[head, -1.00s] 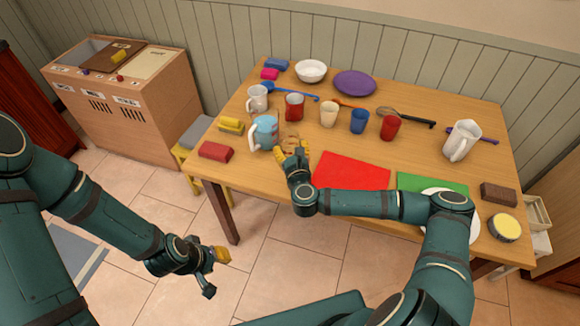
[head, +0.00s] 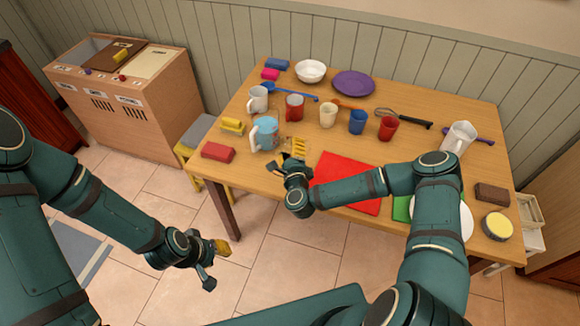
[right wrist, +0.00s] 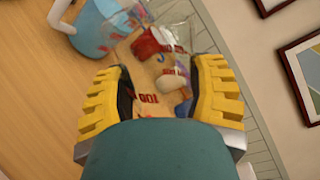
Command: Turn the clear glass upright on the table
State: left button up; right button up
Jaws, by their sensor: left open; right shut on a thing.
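My right gripper (head: 296,150) is at the table's front edge, left of the red mat. It is shut on the clear glass, which shows faintly between the yellow fingers in the right wrist view (right wrist: 158,84), with red lettering on it. Other objects show through the glass. In the head view the fingers and wrist hide most of the glass, so I cannot tell its exact tilt or whether it touches the table (head: 450,97). My left gripper (head: 215,262) is open and empty, low over the floor left of the table.
A light-blue jug (head: 265,133) with a white handle stands close left of my right gripper. A red mug (head: 295,107) and a cream cup (head: 328,115) stand behind. A red block (head: 217,152) lies left. The red mat (head: 345,170) is bare at its middle.

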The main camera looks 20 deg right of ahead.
jog(key=n, duration=0.4)
jog(key=shift+r+p, duration=0.1)
jog(key=shift+p, duration=0.3)
jog(key=shift+n, duration=0.9)
jog(key=shift+n+t, duration=0.3)
jog(key=shift+n, duration=0.8)
jog(key=n, duration=0.4)
